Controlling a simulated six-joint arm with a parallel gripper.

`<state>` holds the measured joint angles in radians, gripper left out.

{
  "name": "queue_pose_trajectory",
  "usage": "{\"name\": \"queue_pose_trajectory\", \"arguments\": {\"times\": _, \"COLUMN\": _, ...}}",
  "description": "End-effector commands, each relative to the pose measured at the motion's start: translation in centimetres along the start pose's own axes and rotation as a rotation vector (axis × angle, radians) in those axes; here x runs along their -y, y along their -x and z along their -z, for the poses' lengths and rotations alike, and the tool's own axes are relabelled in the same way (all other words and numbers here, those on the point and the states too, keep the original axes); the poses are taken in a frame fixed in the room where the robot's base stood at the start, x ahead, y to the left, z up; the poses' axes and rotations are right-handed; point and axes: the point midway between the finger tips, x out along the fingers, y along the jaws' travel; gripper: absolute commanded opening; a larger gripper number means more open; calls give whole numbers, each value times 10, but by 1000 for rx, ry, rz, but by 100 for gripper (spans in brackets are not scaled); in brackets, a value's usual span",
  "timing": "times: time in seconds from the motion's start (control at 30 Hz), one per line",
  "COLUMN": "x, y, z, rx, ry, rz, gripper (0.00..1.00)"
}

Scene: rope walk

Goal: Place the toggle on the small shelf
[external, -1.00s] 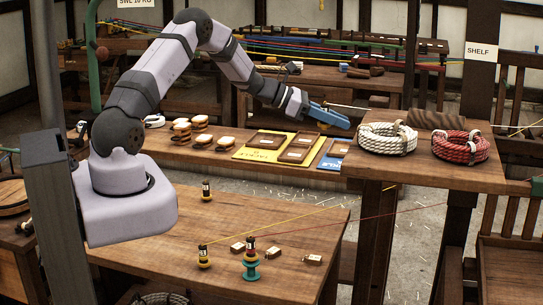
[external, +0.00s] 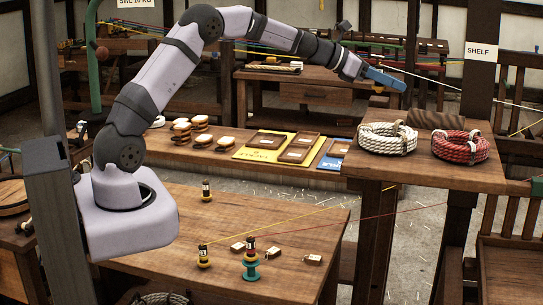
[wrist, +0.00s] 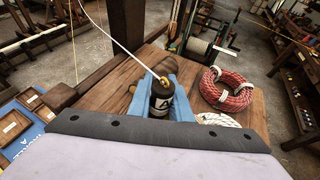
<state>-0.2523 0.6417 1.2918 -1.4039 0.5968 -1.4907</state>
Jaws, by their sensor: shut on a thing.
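My gripper (external: 390,82) has blue fingers and is shut on a small black cylinder with a white label, the held toggle (wrist: 160,104). A brass-coloured ring tops it, and a taut white cord runs from it up and left in the wrist view. In the external view only a yellowish bit of it shows under the fingers. The small shelf (external: 430,172) is a wooden top at the right, near a SHELF sign. My gripper is above its back left part, apart from it. The gripper also shows in the wrist view (wrist: 157,92).
A white rope coil (external: 387,138) and a red rope coil (external: 460,147) lie on the shelf, with a ridged dark block (external: 436,119) behind them. The shelf's front strip is bare. Several black-and-yellow pieces and small wooden blocks stand on the near table (external: 150,268).

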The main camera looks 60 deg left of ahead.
Motion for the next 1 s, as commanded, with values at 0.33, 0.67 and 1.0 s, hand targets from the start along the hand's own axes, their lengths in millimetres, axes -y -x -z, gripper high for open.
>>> {"name": "queue_pose_trajectory", "arguments": {"times": 0.33, "x": 0, "y": -19, "z": 47, "rx": -4, "ry": 4, "rz": 0, "gripper": 0}}
{"name": "queue_pose_trajectory", "arguments": {"times": 0.67, "x": 0, "y": -24, "z": 59, "rx": -2, "ry": 2, "rz": 1, "gripper": 0}}
{"name": "queue_pose_trajectory", "arguments": {"times": 1.0, "x": 0, "y": -36, "z": 89, "rx": -2, "ry": 2, "rz": 2, "gripper": 0}}
